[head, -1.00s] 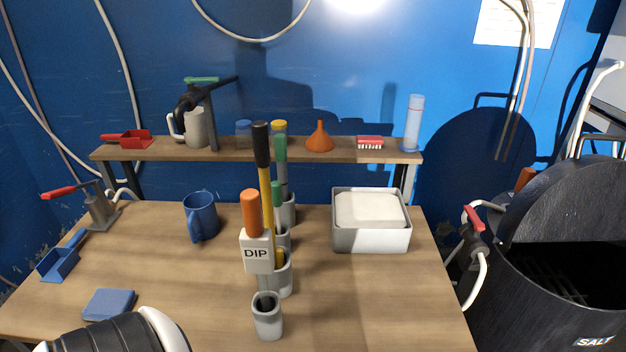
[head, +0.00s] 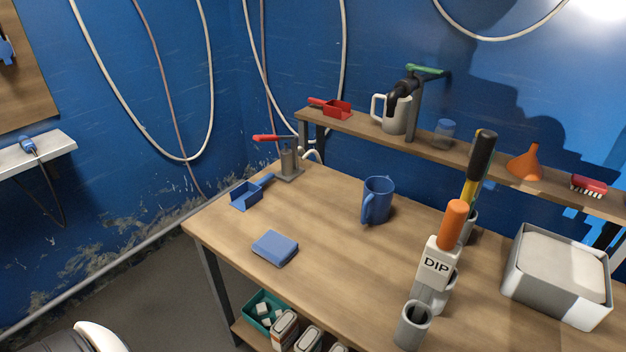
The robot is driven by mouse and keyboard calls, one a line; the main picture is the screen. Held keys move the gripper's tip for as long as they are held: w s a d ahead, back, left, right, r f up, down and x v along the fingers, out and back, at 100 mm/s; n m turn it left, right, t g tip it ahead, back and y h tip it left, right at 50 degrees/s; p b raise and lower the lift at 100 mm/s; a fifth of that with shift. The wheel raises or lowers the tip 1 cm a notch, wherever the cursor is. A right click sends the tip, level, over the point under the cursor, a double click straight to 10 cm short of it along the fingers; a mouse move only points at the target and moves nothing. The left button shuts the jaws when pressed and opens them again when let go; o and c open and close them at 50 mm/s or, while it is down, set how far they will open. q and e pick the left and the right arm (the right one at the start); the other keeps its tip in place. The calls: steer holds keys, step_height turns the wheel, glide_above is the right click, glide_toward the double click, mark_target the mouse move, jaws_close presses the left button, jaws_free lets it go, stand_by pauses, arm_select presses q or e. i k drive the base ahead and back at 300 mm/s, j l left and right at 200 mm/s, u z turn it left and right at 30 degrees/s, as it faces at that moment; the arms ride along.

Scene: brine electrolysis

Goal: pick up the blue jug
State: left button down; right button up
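The blue jug (head: 379,202) stands upright on the wooden workbench (head: 330,236), behind the middle of its top. Its open mouth faces up and its handle is on the left front side. Nothing touches it. Neither of my grippers shows; only a black and white part of my own body is at the lower left edge of the head view.
A shelf (head: 460,156) runs behind. A white-filled bin (head: 560,270) is at right.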

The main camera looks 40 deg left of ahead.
mark_target(378, 190)
steer(key=u, duration=0.7)
steer(key=j+z, duration=0.25)
steer(key=i+l, duration=0.05)
